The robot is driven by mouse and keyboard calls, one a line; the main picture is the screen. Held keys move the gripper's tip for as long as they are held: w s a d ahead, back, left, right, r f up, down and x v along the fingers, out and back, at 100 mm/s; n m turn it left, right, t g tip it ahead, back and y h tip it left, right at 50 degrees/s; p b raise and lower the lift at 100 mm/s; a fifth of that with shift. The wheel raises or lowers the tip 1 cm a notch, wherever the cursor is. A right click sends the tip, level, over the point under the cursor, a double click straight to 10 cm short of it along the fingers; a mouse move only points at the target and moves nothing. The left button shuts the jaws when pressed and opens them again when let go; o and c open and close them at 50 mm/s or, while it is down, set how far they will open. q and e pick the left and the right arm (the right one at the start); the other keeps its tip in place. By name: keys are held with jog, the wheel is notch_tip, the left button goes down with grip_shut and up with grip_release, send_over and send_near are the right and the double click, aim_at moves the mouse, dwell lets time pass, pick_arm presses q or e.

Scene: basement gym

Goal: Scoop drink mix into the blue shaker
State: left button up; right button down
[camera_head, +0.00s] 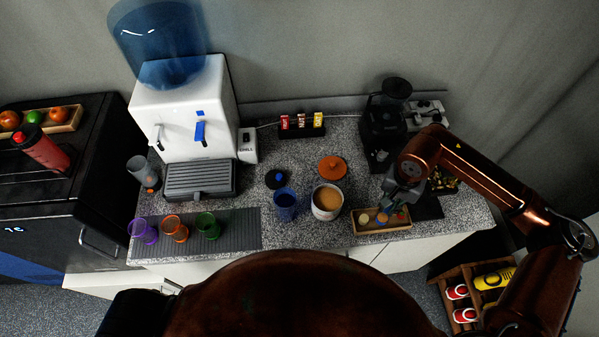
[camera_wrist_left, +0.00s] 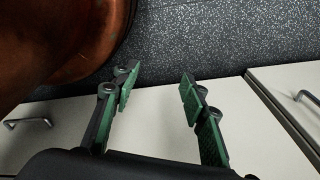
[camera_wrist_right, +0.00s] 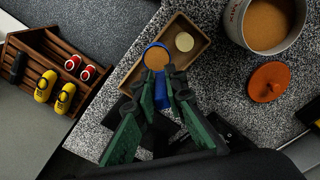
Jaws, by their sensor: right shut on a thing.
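The blue shaker (camera_head: 286,205) stands open on the counter, left of the white tub (camera_head: 326,205) of tan drink mix. The tub also shows in the right wrist view (camera_wrist_right: 236,28). My right gripper (camera_head: 390,205) is shut on the handle of a blue scoop (camera_wrist_right: 160,88). The scoop's round bowl is over or in the small wooden tray (camera_head: 381,229); I cannot tell if it touches. Tan-brown shows inside the bowl's blue rim. My left gripper (camera_wrist_left: 158,88) is open and empty, below the counter near white cabinet fronts.
An orange lid (camera_head: 332,167) lies behind the tub, and a black-and-blue lid (camera_head: 277,179) behind the shaker. Purple, orange and green cups (camera_head: 208,226) stand at left on a grey mat. A water dispenser (camera_head: 185,110) and a black grinder (camera_head: 384,125) stand at the back.

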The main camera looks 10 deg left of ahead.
pick_arm(q)
jog(key=s+r+p, duration=0.5)
jog(key=r+p, duration=0.1)
jog(key=r, duration=0.1)
pick_arm(e)
jog(key=s+a+r+m+p, duration=0.1)
jog(key=a+r+m+p, duration=0.3)
jog(key=a+m, duration=0.7)
jog(key=s+a+r+m+p, duration=0.1)
jog(key=a+r+m+p, duration=0.1)
jog(key=a+m+p, duration=0.65)
jog(key=a+r+m+p, duration=0.2)
jog(key=a+m, duration=1)
jog(key=m, duration=0.4)
pick_arm(q)
jog(key=w+r, duration=0.4)
jog(key=r, duration=1.1)
jog(key=s+f+b, duration=0.3)
jog(key=f+b, duration=2.6)
jog(key=shift+a+f+g, duration=0.3)
jog(key=shift+f, duration=0.05)
pick_arm(e)
jog(key=s+d+f+t+y, duration=0.2)
jog(key=d+f+t+y, duration=0.2)
jog(key=y, duration=1.1)
notch_tip(320, 180, down, 3)
jog(key=shift+d, duration=1.15)
